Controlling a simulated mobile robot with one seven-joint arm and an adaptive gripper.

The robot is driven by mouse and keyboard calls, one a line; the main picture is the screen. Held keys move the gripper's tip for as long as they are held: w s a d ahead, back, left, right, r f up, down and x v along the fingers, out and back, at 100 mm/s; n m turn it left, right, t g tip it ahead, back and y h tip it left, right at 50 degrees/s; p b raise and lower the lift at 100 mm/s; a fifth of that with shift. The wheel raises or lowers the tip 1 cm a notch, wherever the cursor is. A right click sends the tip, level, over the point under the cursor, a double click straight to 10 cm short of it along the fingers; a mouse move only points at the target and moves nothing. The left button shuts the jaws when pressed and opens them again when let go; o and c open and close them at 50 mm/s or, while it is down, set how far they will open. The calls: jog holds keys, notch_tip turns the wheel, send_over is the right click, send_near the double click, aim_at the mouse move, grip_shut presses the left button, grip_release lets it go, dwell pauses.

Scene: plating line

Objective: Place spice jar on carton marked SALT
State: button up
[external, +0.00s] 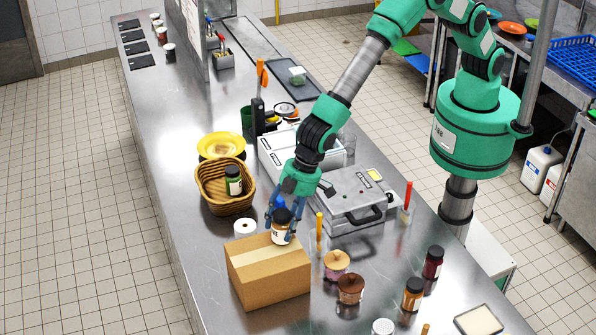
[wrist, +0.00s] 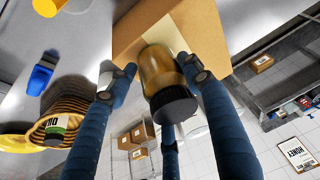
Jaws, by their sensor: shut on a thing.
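My gripper (external: 283,226) is shut on a small jar (external: 280,231) with a dark lid, a pale label and brownish contents. In the wrist view the jar (wrist: 167,82) sits between my blue fingers (wrist: 160,85), its lid towards the camera. The jar is at the back part of the top of a cardboard carton (external: 268,278). Whether it touches the carton top or hovers just above it, I cannot tell. The carton also shows behind the jar in the wrist view (wrist: 200,30). No SALT marking is readable on it.
A wicker basket (external: 213,200) with a green jar (external: 233,180) stands behind the carton, near a white roll (external: 245,228). Cupcakes (external: 336,263), dark and orange jars (external: 412,293) and a grey press (external: 355,198) lie to the right. The counter left of the carton is clear.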

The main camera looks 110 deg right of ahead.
jog(key=o, duration=1.4)
jog(key=shift+r, duration=0.1)
jog(key=shift+s+r, duration=0.1)
jog(key=shift+r, duration=0.35)
jog(key=v, duration=1.1)
jog(key=shift+r, duration=0.1)
